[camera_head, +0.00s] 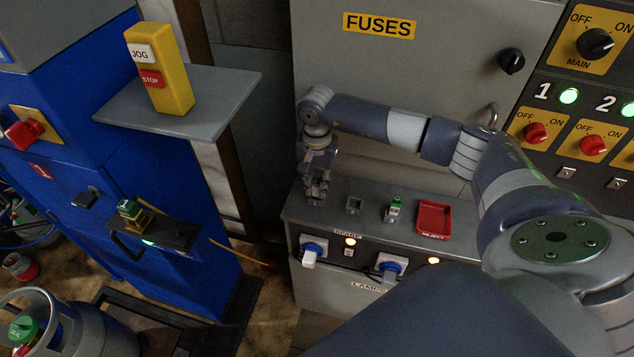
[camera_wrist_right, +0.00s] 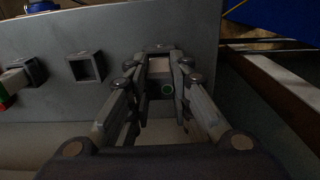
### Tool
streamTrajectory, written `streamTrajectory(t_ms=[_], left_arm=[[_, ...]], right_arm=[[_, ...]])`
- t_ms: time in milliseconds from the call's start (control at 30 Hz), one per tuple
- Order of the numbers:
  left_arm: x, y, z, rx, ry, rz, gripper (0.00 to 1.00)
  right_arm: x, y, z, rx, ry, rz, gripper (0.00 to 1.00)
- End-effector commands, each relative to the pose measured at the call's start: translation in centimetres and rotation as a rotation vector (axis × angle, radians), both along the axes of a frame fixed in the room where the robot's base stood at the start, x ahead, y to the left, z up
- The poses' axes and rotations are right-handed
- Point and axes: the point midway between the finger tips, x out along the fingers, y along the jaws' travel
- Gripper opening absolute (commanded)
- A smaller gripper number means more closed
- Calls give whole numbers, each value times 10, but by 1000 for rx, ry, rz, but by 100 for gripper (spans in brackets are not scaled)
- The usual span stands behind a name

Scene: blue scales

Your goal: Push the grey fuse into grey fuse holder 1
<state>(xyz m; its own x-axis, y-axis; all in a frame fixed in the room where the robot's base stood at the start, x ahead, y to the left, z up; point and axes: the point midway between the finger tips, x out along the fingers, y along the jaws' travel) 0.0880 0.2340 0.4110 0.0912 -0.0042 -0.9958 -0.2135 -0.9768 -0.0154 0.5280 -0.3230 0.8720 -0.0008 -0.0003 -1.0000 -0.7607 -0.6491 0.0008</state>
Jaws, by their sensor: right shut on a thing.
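My right gripper (camera_head: 316,188) points down over the left end of the grey shelf on the fuse cabinet. An empty grey square holder (camera_head: 353,205) stands to the right of the gripper, also in the wrist view (camera_wrist_right: 85,67). I cannot read which holder is number 1. My left gripper is not in view.
Further right, another holder carries a white fuse with a green top (camera_head: 395,207), and a red tray (camera_head: 434,218) lies beyond it. The cabinet door (camera_head: 420,85) rises behind my arm.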

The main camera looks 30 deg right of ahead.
Motion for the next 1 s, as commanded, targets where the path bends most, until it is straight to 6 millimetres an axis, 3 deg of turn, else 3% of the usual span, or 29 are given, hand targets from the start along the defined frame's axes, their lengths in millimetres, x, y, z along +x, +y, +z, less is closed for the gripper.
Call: streamTrajectory(t_ms=[733, 767, 833, 1000], left_arm=[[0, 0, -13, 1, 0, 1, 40], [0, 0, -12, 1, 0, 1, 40], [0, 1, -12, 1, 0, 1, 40], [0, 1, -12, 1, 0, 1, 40]], right_arm=[[0, 0, -13, 1, -1, 0, 0], [0, 0, -12, 1, -1, 0, 24], [0, 0, -12, 1, -1, 0, 40], [0, 0, -12, 0, 0, 0, 43]])
